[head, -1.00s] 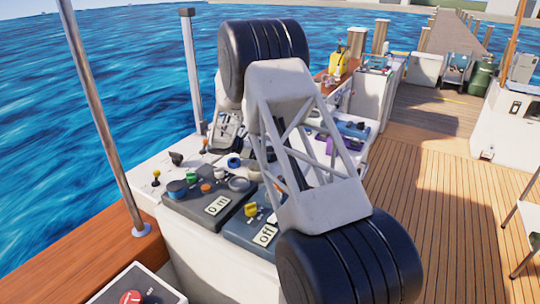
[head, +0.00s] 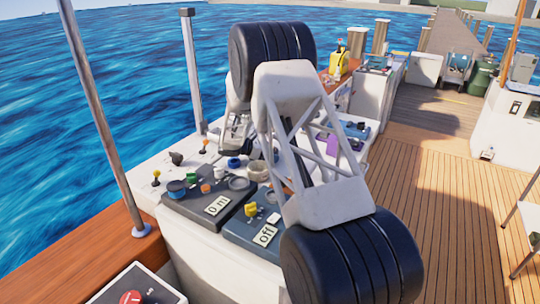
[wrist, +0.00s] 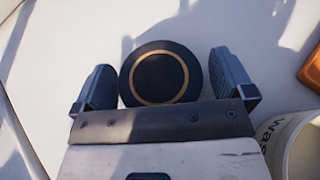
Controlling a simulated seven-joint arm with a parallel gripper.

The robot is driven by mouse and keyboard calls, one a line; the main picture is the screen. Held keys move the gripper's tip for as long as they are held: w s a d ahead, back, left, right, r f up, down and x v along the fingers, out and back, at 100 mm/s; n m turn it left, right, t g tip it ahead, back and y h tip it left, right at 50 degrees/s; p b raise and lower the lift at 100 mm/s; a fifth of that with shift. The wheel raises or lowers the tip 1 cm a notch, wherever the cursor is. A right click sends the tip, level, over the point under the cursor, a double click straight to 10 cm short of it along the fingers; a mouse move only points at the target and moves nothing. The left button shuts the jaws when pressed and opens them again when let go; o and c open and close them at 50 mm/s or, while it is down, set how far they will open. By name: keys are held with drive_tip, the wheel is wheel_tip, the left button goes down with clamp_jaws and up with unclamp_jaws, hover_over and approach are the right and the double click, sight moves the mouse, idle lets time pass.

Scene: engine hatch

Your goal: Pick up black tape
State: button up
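A roll of black tape (wrist: 148,76), a dark disc with a thin tan ring, lies on a white surface in the wrist view. My gripper (wrist: 162,60) is open, with one finger left of the tape and one right of it. The tape's near edge is partly hidden by my gripper's body. I cannot tell the height of the fingertips above the surface. In the head view my arm covers much of this area, and I cannot make out the black tape.
A white container with dark lettering (wrist: 292,148) stands close at the right of my gripper. An orange-brown edge (wrist: 312,66) shows beyond it.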

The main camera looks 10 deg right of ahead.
drive_tip(key=c, duration=0.9)
drive_tip(key=shift+r, duration=0.1)
drive_tip(key=shift+r, duration=4.9)
